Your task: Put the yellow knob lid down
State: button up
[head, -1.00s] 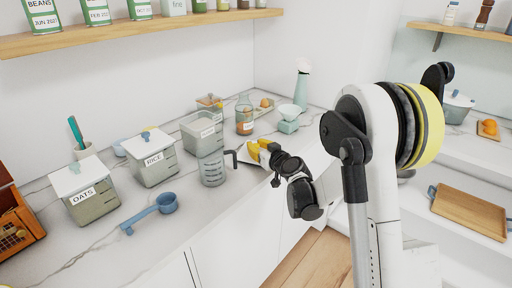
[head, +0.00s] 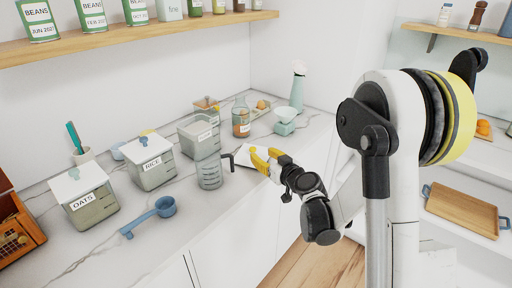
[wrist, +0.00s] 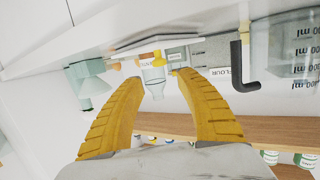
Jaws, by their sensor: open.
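The white lid (head: 244,157) lies on the counter near its front edge, right of the measuring jug. In the wrist view, which is upside down, the lid (wrist: 185,37) shows edge-on with a yellow knob (wrist: 148,57). The knob is just beyond my fingertips, apart from them as far as I can tell. My gripper (head: 262,157) is open and empty at the lid's right side; its yellow fingers (wrist: 155,78) spread wide in the wrist view. In the head view the fingers hide part of the lid, and the knob is hard to tell from them.
The flour canister (head: 199,137) stands lidless behind the clear measuring jug (head: 209,171) with a dark handle. Rice (head: 151,161) and oats (head: 85,197) canisters and a blue scoop (head: 150,215) are further left. A glass bottle (head: 241,118) and pale green scale (head: 285,121) stand behind.

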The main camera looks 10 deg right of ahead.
jog(key=v, duration=0.3)
jog(key=shift+s+r, duration=0.1)
jog(key=shift+s, duration=0.15)
jog(key=s+a+r+g, duration=0.2)
jog(key=s+a+r, duration=0.1)
jog(key=s, duration=0.3)
jog(key=s+a+r+g, duration=0.3)
jog(key=s, duration=0.3)
jog(key=s+d+m+g+h, duration=0.1)
jog(key=s+h, duration=0.1)
jog(key=s, duration=0.7)
jog(key=s+d+f+m+g+h, duration=0.1)
jog(key=s+d+g, duration=0.1)
jog(key=s, duration=0.7)
jog(key=shift+s+d+m+h, duration=0.2)
jog(key=shift+s+m+h, duration=0.2)
